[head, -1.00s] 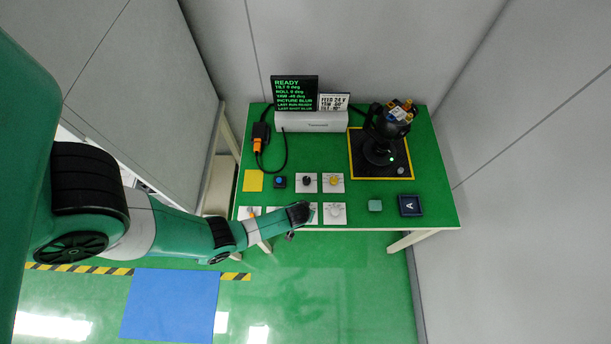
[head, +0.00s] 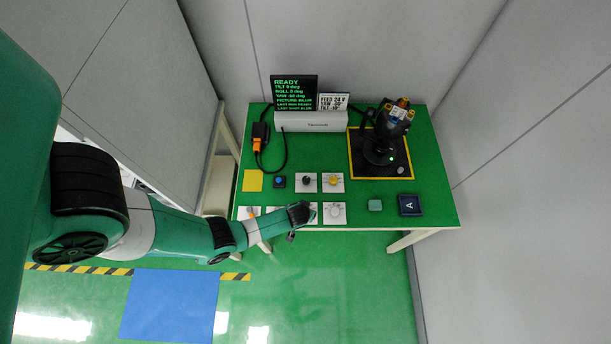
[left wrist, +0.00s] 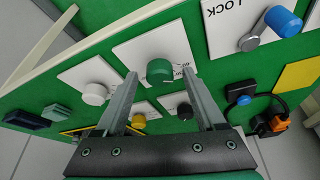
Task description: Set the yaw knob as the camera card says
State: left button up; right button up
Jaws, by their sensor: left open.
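My left gripper (head: 298,222) is over the front row of knob plates; its arm hides part of that row. In the left wrist view the open fingers (left wrist: 160,82) stand either side of a green knob (left wrist: 160,69) on a white plate; I cannot tell if they touch it. The knob's label is unreadable. The camera card (head: 334,102) at the back seems to read feed 24 V, yaw -60 and a tilt line. The screen (head: 294,94) shows READY, tilt 0, roll 0 and yaw apparently -60. The gimbal camera (head: 396,113) stands on a black pad. My right gripper is not in view.
A white knob (left wrist: 94,93), a yellow knob (left wrist: 138,121) and a black knob (left wrist: 185,110) surround the green one. A blue-tipped lever (left wrist: 283,20) is on the Lock plate. A teal block (head: 375,205) and a dark box marked A (head: 410,205) lie at right.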

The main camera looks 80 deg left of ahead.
pick_arm(q)
jog(key=p+v, duration=0.9)
jog(key=v, duration=0.2)
jog(key=shift+d+r+p, duration=0.15)
jog(key=shift+r+p, duration=0.1)
jog(key=shift+p, duration=0.1)
jog(key=shift+s, duration=0.15)
